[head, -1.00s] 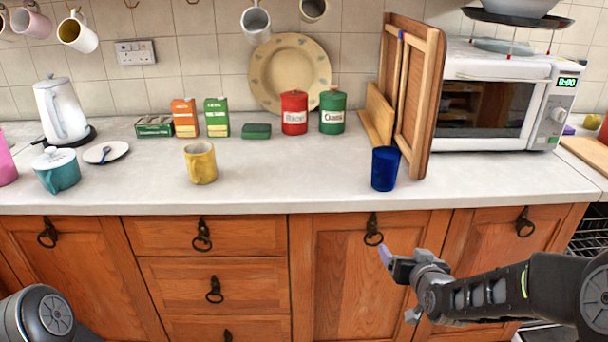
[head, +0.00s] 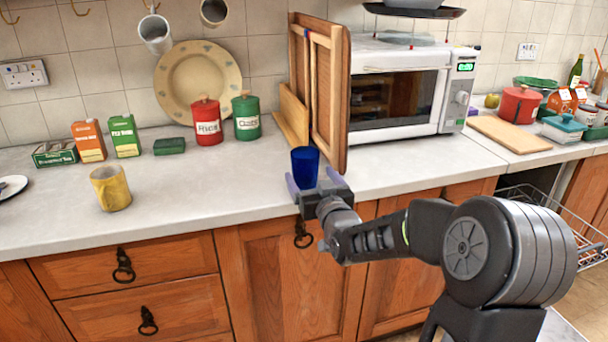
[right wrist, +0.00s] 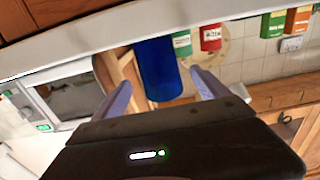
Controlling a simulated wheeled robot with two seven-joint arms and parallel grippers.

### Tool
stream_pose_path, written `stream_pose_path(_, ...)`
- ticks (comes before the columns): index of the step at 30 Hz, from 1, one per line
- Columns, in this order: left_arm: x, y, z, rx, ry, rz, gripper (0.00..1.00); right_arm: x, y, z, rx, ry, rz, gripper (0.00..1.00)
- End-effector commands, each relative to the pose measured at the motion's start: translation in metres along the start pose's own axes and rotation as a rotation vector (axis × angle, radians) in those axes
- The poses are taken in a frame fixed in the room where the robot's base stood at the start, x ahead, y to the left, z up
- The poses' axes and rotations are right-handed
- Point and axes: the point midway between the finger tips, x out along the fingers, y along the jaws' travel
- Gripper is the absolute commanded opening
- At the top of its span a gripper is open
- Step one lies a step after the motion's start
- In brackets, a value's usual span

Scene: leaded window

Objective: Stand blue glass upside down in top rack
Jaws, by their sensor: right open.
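The blue glass (head: 305,164) stands on the worktop near its front edge, beside the wooden boards. It also shows in the right wrist view (right wrist: 157,68), between and beyond the fingertips. My right gripper (head: 308,186) is open in front of the glass, with a purple finger on either side of its lower part. In the right wrist view the open fingers of my right gripper (right wrist: 162,88) point at the glass, and I cannot tell whether they touch it. A wire rack (head: 550,215) sticks out below the counter at the right. My left gripper is out of view.
Upright wooden boards (head: 328,95) stand just right of the glass, with the microwave (head: 400,90) behind. A yellow mug (head: 110,188) stands to the left. A chopping board (head: 508,133) lies at the right. The worktop between mug and glass is clear.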

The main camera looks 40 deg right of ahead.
Motion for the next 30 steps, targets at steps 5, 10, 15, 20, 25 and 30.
stream_pose_path(5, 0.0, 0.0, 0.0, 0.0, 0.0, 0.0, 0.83, 0.006, 0.0, 0.0, -0.001, 0.0, 0.0, 0.85)
stream_pose_path(10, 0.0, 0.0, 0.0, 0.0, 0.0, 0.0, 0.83, 0.006, 0.0, 0.0, 0.0, -0.001, -0.001, 0.85)
stream_pose_path(15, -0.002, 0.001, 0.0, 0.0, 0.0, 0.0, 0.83, 0.018, 0.0, 0.0, -0.003, -0.002, -0.001, 0.85)
stream_pose_path(20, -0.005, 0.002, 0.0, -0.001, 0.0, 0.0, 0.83, 0.041, 0.0, 0.001, -0.005, -0.003, -0.002, 0.85)
stream_pose_path(25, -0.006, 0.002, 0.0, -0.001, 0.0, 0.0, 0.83, 0.057, 0.001, 0.0, -0.002, -0.001, -0.001, 0.85)
stream_pose_path(30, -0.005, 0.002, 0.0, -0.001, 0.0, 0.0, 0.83, 0.058, 0.001, 0.0, 0.0, -0.001, -0.001, 0.85)
